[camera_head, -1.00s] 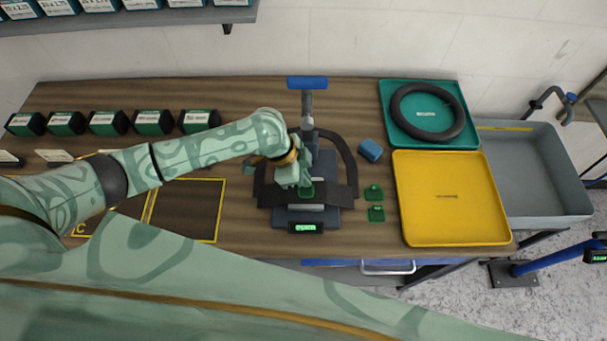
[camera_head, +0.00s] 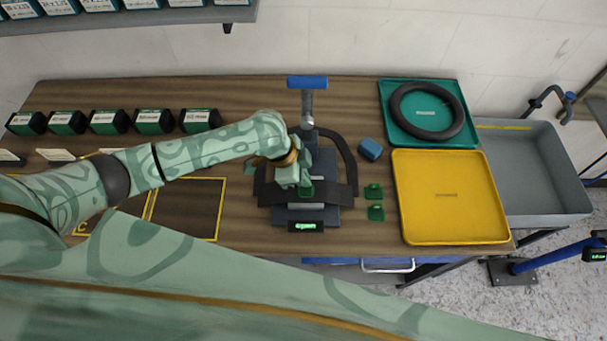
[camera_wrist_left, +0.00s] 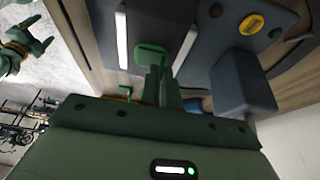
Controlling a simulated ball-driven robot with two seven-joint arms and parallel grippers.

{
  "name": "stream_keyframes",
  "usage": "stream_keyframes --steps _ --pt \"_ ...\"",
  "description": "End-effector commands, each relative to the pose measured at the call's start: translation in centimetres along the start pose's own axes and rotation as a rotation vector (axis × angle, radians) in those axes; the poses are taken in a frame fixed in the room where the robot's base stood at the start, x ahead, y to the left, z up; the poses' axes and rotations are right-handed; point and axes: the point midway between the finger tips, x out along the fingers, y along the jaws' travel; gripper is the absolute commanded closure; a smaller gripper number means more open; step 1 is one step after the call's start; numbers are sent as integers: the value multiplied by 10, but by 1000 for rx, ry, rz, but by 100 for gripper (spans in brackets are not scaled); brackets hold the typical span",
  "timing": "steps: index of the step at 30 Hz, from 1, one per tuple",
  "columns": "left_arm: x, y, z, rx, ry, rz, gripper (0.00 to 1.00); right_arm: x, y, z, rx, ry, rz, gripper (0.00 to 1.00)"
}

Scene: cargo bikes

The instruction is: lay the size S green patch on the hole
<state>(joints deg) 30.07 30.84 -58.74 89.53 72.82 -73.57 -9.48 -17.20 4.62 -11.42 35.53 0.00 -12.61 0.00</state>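A green patch (camera_head: 306,190) with a raised tab is at the dark inner tube (camera_head: 333,196) on the press stand (camera_head: 325,216); it also shows in the left wrist view (camera_wrist_left: 152,54). My left gripper (camera_head: 301,183) is over the stand, its fingers (camera_wrist_left: 160,72) close together on the patch's tab. I cannot tell whether the patch touches the tube. The hole is hidden. Two more green patches, the upper (camera_head: 373,191) and the lower (camera_head: 376,213), lie right of the stand. My right gripper (camera_wrist_left: 43,31) shows open and empty in the left wrist view.
A blue block (camera_head: 370,149) lies right of the stand. A yellow tray (camera_head: 450,225) and a teal tray (camera_head: 465,142) with a black tube (camera_head: 397,105) stand further right, beside a grey bin (camera_head: 545,170). Several dark green boxes (camera_head: 153,122) line the back left.

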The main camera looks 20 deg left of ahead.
Motion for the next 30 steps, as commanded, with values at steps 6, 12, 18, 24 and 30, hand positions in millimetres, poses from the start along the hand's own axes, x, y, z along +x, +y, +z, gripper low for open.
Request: stream_keyframes --steps 6,12,18,24,30 --pt "0 0 0 0 0 0 71 0 0 0 0 0 0 24" --pt "0 0 0 0 0 0 71 0 0 0 0 0 0 24" --pt "-22 -1 0 0 0 -3 71 -7 0 -1 -1 1 0 24" --pt "-76 -2 0 1 -1 -4 71 -20 1 -4 -1 4 1 24" --pt "-126 -1 0 1 -1 -4 71 -30 2 -5 -1 5 1 24"
